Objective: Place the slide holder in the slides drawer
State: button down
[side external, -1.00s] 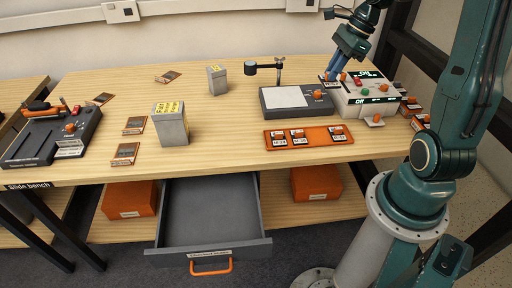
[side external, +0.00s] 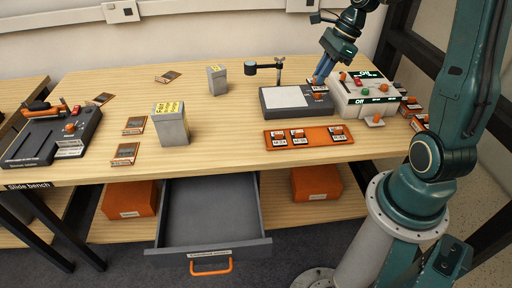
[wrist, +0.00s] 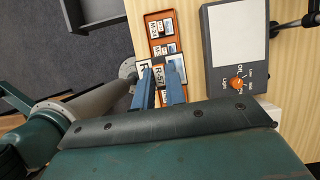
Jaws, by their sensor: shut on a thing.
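My gripper (side external: 320,80) is shut on a small labelled slide (side external: 317,88), above the right end of the light pad. In the wrist view the slide's white label (wrist: 168,74) shows between the blue fingers (wrist: 160,85), partly hidden by them. An orange holder tray (side external: 326,141) lies on the bench with three labelled slides and a gap between two of them; it also shows in the wrist view (wrist: 151,17). A grey drawer (side external: 211,205) stands pulled open below the bench, empty as far as I see. Its front label is too small to read.
The light pad (side external: 290,99) with a magnifier and a control box (side external: 372,97) stand near the gripper. Two grey boxes (side external: 171,125) (side external: 217,80) stand on the left half. Several loose slides lie around. Orange boxes (side external: 317,182) flank the drawer. The bench's front middle is clear.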

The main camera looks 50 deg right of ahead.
jog(key=w+a+f+n, duration=0.1)
jog(key=w+a+f, duration=0.2)
jog(key=w+a, duration=0.35)
jog(key=n+g, duration=0.2)
jog(key=n, duration=0.1)
send_over(222, 225)
jog(key=d, duration=0.2)
notch_tip(222, 225, down, 8)
jog(key=shift+s+a+y, duration=0.25)
jog(key=shift+s+y, duration=0.05)
jog(key=shift+s, duration=0.1)
jog(key=shift+f, duration=0.1)
jog(key=shift+t, duration=0.3)
notch_tip(222, 225, down, 16)
jog(key=shift+r, duration=0.1)
jog(key=shift+f, duration=1.95)
jog(key=shift+f, duration=0.15)
